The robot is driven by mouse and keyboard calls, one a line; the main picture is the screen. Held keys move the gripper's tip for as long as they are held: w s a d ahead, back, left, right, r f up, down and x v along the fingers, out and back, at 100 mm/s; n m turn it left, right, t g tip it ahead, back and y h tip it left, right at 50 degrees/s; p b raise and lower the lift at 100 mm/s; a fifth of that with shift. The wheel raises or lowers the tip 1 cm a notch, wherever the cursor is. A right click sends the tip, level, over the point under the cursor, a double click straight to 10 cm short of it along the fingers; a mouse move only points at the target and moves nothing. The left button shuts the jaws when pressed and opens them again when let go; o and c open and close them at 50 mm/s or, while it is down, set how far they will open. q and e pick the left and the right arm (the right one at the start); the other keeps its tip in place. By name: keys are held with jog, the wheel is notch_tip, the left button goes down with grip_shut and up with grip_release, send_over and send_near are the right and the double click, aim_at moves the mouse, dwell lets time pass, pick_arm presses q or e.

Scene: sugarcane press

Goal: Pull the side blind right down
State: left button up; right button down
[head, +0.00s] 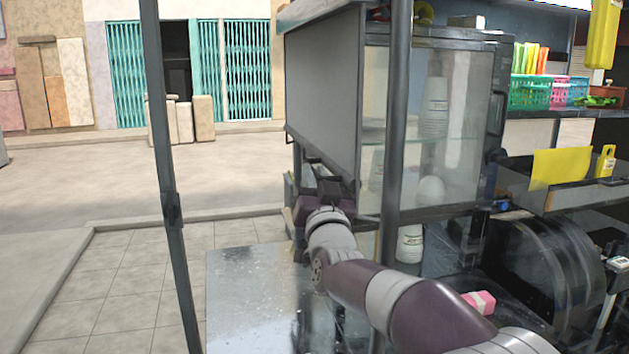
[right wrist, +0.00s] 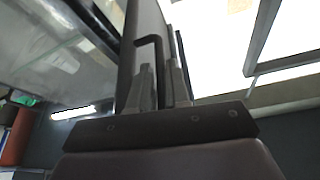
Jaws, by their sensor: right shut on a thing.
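The side blind (head: 322,95) is a flat grey panel beside the glass cabinet in the head view. It hangs from the dark top edge, and its lower edge slopes down towards my right gripper (head: 328,187). In the right wrist view the blind (right wrist: 148,20) shows edge-on, with a thin dark bent handle (right wrist: 165,60) beside it. My right gripper (right wrist: 164,80) has its two fingers on either side of the handle and is shut on it. In the head view my gripper hides the handle. My left gripper is not in view.
A dark post (head: 393,130) stands just right of the blind, in front of the glass cabinet (head: 455,130). Another thin post (head: 165,150) stands at left. A shiny metal counter (head: 245,290) lies below my right arm. The paved ground at left is open.

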pick_arm(q)
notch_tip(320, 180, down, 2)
jog(key=shift+b, duration=0.55)
pick_arm(e)
notch_tip(320, 180, down, 2)
jog(key=shift+f, duration=0.1)
jog(key=shift+w, duration=0.1)
jog(key=c, duration=1.4)
grip_release()
jog(key=shift+c, duration=0.2)
pick_arm(q)
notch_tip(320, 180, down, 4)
jog(key=b, duration=0.4)
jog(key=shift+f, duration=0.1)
pick_arm(e)
jog(key=v, duration=1.3)
